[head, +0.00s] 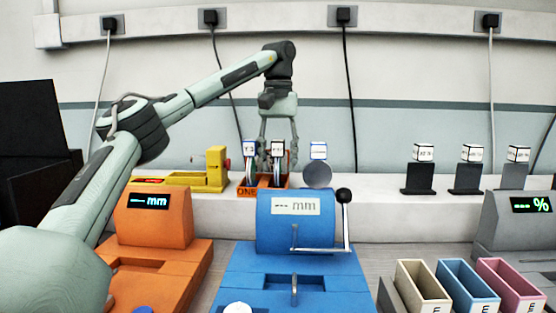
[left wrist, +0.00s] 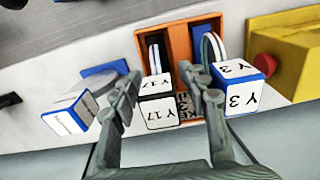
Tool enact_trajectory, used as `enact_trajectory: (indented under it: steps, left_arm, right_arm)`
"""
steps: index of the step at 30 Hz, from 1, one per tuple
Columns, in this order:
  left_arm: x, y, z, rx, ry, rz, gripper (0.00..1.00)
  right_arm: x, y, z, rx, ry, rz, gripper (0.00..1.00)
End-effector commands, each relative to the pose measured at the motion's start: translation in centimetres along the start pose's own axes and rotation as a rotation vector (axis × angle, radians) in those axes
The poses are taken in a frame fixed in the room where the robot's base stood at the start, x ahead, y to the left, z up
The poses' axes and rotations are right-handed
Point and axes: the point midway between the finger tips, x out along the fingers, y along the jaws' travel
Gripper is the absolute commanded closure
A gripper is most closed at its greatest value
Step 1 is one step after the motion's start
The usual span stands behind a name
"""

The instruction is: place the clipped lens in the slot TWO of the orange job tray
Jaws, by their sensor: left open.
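The orange job tray (head: 247,192) stands on the white ledge, with ONE on its left front. It also shows in the left wrist view (left wrist: 222,28). A lens with a black-edged white cube marked Y 17 (left wrist: 158,113) stands in its right slot, as the head view has it. A lens with a blue-edged cube marked Y 3 (left wrist: 238,85) stands in the left slot. My left gripper (head: 278,165) is open, its fingers on either side of the Y 17 cube (head: 278,147). Contact is unclear. My right gripper is not in view.
A grey round lens with a blue-edged cube (head: 318,151) stands right of the tray. A yellow fixture (head: 217,168) is close on its left. The blue gauge (head: 296,232) and orange gauge (head: 154,218) stand in front. Several dark stands with cubes are farther right.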

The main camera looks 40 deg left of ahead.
Motion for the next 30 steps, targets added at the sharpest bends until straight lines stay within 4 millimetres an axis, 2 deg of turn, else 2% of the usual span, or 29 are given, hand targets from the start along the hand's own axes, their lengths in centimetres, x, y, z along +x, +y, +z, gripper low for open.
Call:
enact_trajectory:
  steps: [5,8,21,23,30]
  left_arm:
    - [-0.4,0.0,0.0,0.0,0.001,0.001,0.56]
    - [-1.5,0.1,0.0,0.001,0.002,0.001,0.56]
    - [-9.9,0.0,0.0,-0.005,0.008,-0.001,0.56]
    - [-9.9,0.1,0.0,-0.002,-0.006,-0.007,0.56]
    - [-11.7,0.1,0.0,-0.001,-0.005,-0.004,0.56]
  right_arm:
    - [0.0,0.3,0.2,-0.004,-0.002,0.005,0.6]
    - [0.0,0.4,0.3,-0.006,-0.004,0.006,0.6]
    - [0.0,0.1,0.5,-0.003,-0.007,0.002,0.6]
    - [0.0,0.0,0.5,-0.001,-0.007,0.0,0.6]
    - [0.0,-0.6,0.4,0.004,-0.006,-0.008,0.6]
